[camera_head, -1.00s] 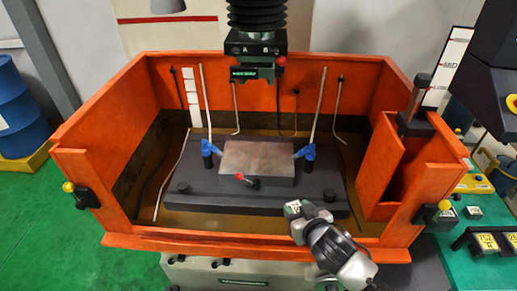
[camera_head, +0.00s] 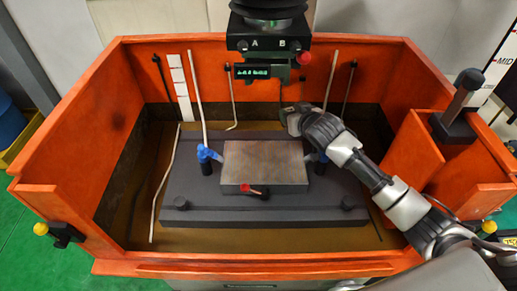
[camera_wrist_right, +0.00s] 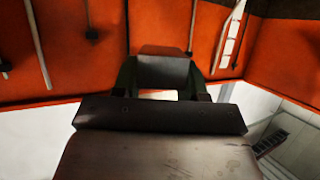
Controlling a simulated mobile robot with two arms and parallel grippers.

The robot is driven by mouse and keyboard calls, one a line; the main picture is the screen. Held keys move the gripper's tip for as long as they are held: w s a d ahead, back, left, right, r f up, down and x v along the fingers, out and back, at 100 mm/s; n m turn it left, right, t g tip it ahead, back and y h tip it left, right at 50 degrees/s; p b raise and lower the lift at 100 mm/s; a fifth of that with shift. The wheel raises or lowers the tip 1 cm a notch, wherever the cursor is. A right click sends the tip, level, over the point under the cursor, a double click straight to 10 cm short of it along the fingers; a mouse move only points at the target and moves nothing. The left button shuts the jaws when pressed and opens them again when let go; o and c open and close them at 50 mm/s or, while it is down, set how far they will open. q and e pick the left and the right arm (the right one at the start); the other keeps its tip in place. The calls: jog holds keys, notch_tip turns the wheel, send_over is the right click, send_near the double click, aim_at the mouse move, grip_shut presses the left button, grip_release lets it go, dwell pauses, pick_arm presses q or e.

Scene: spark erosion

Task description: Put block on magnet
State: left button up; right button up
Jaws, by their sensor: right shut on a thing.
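The magnet (camera_head: 265,163) is a flat grey-brown plate with a red-tipped lever (camera_head: 254,190) on its front side. It lies on a dark base in the orange tank, and its top is bare. My right gripper (camera_head: 293,119) is above and behind the magnet's right rear part, apart from it. In the right wrist view, it is shut on a dark block (camera_wrist_right: 165,70), seen between the fingers. In the head view the block is small and hard to tell from the gripper. My left gripper is not in view.
The black machine head (camera_head: 268,38) hangs close behind and above my right gripper. Blue nozzles (camera_head: 207,156) stand at both sides of the magnet; my arm partly covers the right one. Orange tank walls (camera_head: 75,150) surround the base.

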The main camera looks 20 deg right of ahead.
aim_at(265, 162)
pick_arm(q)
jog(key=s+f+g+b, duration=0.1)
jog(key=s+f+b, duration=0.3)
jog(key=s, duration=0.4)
pick_arm(e)
jog(key=s+a+f, duration=0.1)
jog(key=a, duration=0.1)
jog(key=s+a+f, duration=0.1)
jog(key=s+a, duration=0.1)
jog(key=s+a+f, duration=0.2)
jog(key=a, duration=0.1)
jog(key=shift+s, duration=0.1)
jog(key=shift+w+a+f+b, duration=0.15)
jog(key=shift+a+f+b, duration=0.1)
jog(key=shift+a+f, duration=0.25)
jog(key=shift+w+a+f+b, duration=0.1)
jog(key=shift+a+f+b, duration=0.15)
jog(key=shift+a, duration=0.4)
jog(key=shift+s+a+f, duration=0.1)
jog(key=shift+f, duration=0.1)
jog(key=shift+s+f+b, duration=0.1)
jog(key=shift+f+b, duration=0.2)
jog(key=shift+b, duration=0.3)
notch_tip(265, 162, down, 3)
jog(key=b, duration=0.3)
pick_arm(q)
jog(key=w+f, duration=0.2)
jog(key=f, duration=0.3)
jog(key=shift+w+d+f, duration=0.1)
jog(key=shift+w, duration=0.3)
